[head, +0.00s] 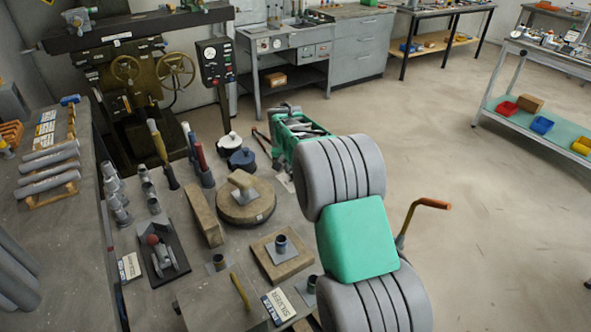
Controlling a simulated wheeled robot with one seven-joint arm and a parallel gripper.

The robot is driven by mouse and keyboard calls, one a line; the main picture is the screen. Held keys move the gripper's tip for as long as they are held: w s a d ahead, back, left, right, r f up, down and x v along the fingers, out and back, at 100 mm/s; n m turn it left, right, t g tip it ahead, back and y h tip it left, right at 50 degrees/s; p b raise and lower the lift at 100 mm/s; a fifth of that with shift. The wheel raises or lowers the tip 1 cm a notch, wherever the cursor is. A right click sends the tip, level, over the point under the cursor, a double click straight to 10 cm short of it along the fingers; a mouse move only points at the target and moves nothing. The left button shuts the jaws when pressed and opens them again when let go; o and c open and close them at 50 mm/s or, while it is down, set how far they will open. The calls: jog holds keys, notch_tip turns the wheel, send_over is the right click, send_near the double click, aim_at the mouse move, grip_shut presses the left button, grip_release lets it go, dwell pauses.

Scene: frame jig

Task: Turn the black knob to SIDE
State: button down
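I cannot make out a black knob for certain. A control panel (216,62) with small round controls stands on a post at the back, too small to read. A dark plate with a red-balled lever (156,244) lies on the bench at the lower left. A dark blue, round, lidded thing (242,159) stands farther back. No SIDE marking is readable. My arm, grey ribbed joints and green link, rises through the lower right middle and hides part of the bench. My gripper does not show.
An orange-handled crank (432,204) sticks out right of my arm. Open floor (490,200) lies to the right.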

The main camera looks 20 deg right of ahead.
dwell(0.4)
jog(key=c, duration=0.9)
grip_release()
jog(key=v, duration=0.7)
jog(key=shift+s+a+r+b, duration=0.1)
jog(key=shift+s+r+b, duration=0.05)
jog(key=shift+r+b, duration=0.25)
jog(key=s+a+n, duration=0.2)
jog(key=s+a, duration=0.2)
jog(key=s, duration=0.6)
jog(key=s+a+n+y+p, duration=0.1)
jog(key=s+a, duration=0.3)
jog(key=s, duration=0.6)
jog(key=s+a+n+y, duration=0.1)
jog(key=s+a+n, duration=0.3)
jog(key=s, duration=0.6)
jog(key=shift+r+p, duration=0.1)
jog(key=shift+p, duration=0.2)
